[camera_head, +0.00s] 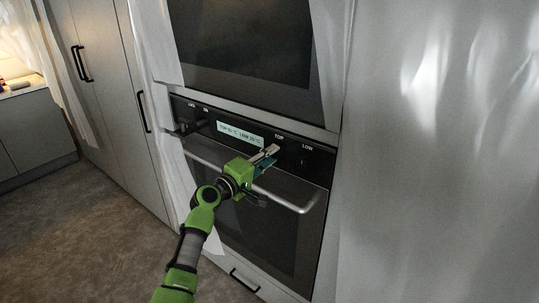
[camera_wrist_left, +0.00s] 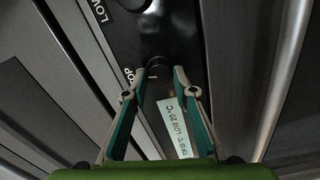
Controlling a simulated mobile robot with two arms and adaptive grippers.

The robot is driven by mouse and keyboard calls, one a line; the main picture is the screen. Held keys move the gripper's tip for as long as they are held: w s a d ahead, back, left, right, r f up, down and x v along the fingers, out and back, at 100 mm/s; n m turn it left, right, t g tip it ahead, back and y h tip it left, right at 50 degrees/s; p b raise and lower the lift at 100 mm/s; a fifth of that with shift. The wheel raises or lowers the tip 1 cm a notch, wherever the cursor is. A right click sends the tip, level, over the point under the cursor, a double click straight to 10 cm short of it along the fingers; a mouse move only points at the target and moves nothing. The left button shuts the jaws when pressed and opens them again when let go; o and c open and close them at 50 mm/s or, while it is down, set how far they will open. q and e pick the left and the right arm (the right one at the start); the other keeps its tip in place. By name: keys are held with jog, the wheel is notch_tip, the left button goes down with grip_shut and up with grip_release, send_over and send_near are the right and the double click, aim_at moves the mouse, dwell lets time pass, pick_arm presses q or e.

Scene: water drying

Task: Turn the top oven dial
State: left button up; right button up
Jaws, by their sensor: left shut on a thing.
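The black oven control panel (camera_head: 225,115) carries a TOP label (camera_head: 279,136) and a LOW label (camera_head: 307,147). My left gripper (camera_head: 271,152) reaches the panel just below the TOP label and hides the top dial in the head view. In the left wrist view, the dark top dial (camera_wrist_left: 158,68) lies between the tips of my left gripper (camera_wrist_left: 158,80), beside the partly covered TOP label. The gripper is shut on this dial. My right gripper is not in view.
The oven's handle bar (camera_head: 300,208) runs just below the panel, close under my gripper. A lit display (camera_head: 240,134) sits left of the top dial. The low dial (camera_head: 304,161) is to the right. A second oven door (camera_head: 245,45) is above.

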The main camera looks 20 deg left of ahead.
pick_arm(q)
jog(key=shift+n+p, duration=0.35)
jog(key=shift+n, duration=0.75)
jog(key=o, duration=1.1)
jog(key=v, duration=1.2)
